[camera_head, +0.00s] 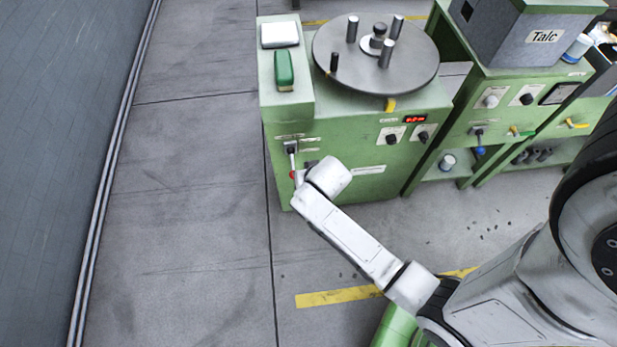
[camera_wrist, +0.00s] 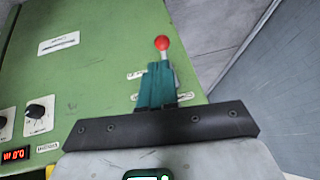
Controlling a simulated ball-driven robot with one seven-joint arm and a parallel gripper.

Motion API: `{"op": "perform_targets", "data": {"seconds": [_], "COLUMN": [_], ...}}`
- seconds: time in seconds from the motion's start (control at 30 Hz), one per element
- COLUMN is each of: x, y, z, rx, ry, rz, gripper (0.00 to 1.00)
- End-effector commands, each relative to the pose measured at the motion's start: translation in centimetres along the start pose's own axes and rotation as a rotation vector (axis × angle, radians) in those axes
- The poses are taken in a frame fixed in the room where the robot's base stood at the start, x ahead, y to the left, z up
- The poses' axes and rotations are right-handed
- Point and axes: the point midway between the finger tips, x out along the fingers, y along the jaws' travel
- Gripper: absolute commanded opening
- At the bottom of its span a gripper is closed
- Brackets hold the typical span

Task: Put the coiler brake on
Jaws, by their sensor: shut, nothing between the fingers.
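The coiler (camera_head: 345,120) is a green cabinet with a grey round turntable (camera_head: 340,75) on top. Its brake lever has a red ball knob (camera_wrist: 162,43), which shows in the wrist view just beyond my fingertips. The knob shows only as a small red spot in the head view (camera_head: 292,174), beside my wrist. My gripper (camera_wrist: 160,73) has teal fingers that are shut with nothing between them. The fingers overlap the lower part of the lever in the wrist view; I cannot tell whether they touch it. In the head view my wrist hides most of the gripper.
A green switch (camera_head: 284,70) and a white box (camera_head: 279,34) sit on the coiler's left top. A green bench with a grey Talc box (camera_head: 520,35) stands right. A grey-blue wall (camera_head: 60,150) is at left. Floor between wall and coiler is clear.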

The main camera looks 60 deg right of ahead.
Motion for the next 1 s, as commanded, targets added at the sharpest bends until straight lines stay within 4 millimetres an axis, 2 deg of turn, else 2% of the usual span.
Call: {"op": "perform_targets", "data": {"seconds": [0.1, 0.3, 1.0], "x": [-1.6, -2.8, -2.9], "y": [0.0, 0.0, 0.0], "z": [0.2, 0.2, 0.2], "rx": [-0.001, -0.001, -0.001], "ry": [0.001, 0.0, 0.0], "rz": [-0.001, 0.0, 0.0], "gripper": [0.0, 0.0, 0.0]}}
